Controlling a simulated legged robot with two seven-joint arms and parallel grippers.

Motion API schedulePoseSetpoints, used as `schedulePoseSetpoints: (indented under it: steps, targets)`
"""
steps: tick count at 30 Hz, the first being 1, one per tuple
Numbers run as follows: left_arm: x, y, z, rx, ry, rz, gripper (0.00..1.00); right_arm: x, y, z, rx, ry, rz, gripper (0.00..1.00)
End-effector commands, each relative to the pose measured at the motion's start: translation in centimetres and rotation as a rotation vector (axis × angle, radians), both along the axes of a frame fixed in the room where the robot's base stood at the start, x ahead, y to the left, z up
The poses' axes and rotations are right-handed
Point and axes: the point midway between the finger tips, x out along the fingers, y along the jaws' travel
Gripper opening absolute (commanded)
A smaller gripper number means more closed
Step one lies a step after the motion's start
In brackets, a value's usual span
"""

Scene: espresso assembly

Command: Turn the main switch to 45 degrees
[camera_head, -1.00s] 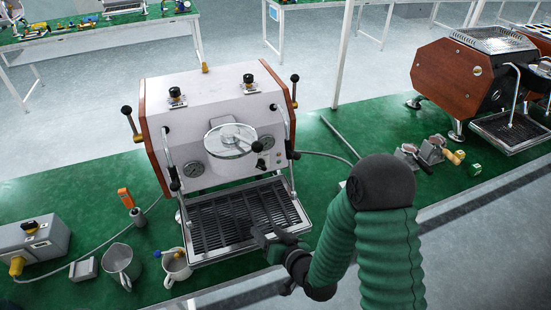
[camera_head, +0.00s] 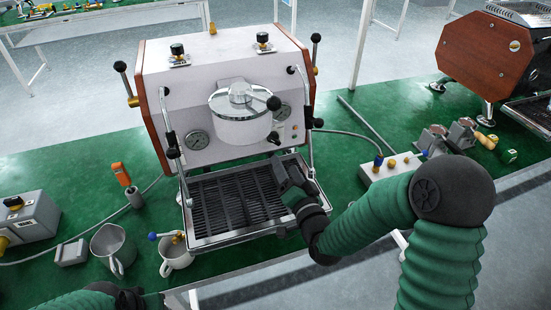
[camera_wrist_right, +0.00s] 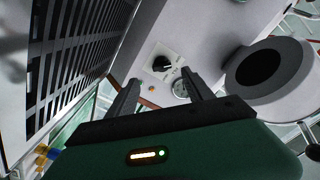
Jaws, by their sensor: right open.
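The main switch is a black knob on a white plate on the machine's front; the right wrist view shows the switch (camera_wrist_right: 161,64) beyond and between my fingertips. In the head view the switch (camera_head: 274,138) shows small, low on the right of the front panel. My right gripper (camera_head: 281,168) is over the right part of the drip tray, below the switch. In the right wrist view the right gripper (camera_wrist_right: 163,92) has its two fingers apart with nothing between them, not touching the knob. Part of my left arm shows at the bottom left; its fingers cannot be made out.
The drip tray (camera_head: 190,222) lies below the front panel. The group head (camera_head: 243,117) sticks out left of the switch, and a steam wand (camera_head: 309,160) hangs near my right gripper.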

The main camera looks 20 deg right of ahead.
Motion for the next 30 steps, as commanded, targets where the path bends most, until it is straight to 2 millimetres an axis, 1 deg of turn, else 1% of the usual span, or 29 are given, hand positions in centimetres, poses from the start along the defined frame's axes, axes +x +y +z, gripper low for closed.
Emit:
schedulePoseSetpoints:
  steps: [1, 3, 6, 9, 12, 14, 21, 22, 23, 30]
  targets:
    - [0.1, 0.0, 0.3, 0.000, -0.003, 0.000, 0.36, 1.4, 0.1, 0.3, 0.002, -0.003, 0.000, 0.60]
    - [0.1, 0.0, 0.1, 0.000, -0.004, 0.000, 0.36, 3.3, 0.2, 0.3, 0.001, -0.003, 0.000, 0.60]
    - [0.1, 0.0, -0.1, 0.000, -0.003, 0.000, 0.36, 5.7, 0.2, 0.2, 0.002, -0.001, 0.000, 0.60]
    - [0.1, 0.0, -0.3, 0.000, -0.003, 0.000, 0.36, 7.6, 0.3, 0.3, 0.001, -0.002, 0.001, 0.60]
    - [0.1, 0.0, -0.4, 0.000, -0.003, 0.000, 0.36, 8.7, 0.4, 0.3, 0.001, -0.001, 0.001, 0.60]
    - [0.1, 0.0, -0.4, 0.000, -0.003, 0.000, 0.36, 9.1, 0.4, 0.4, 0.000, -0.001, 0.001, 0.60]
    - [0.1, 0.0, -0.4, 0.000, -0.003, 0.000, 0.36, 9.3, 0.4, 0.4, 0.000, -0.001, 0.001, 0.60]
    - [0.1, 0.0, -0.4, 0.000, -0.003, 0.000, 0.36, 9.3, 0.4, 0.4, 0.000, -0.001, 0.001, 0.59]
    - [0.1, 0.0, -0.4, 0.000, -0.003, 0.000, 0.36, 9.3, 0.4, 0.4, 0.000, -0.001, 0.001, 0.55]
    - [0.1, 0.0, -0.4, 0.000, -0.003, 0.000, 0.36, 9.2, 0.3, 0.4, -0.001, 0.000, 0.000, 0.23]
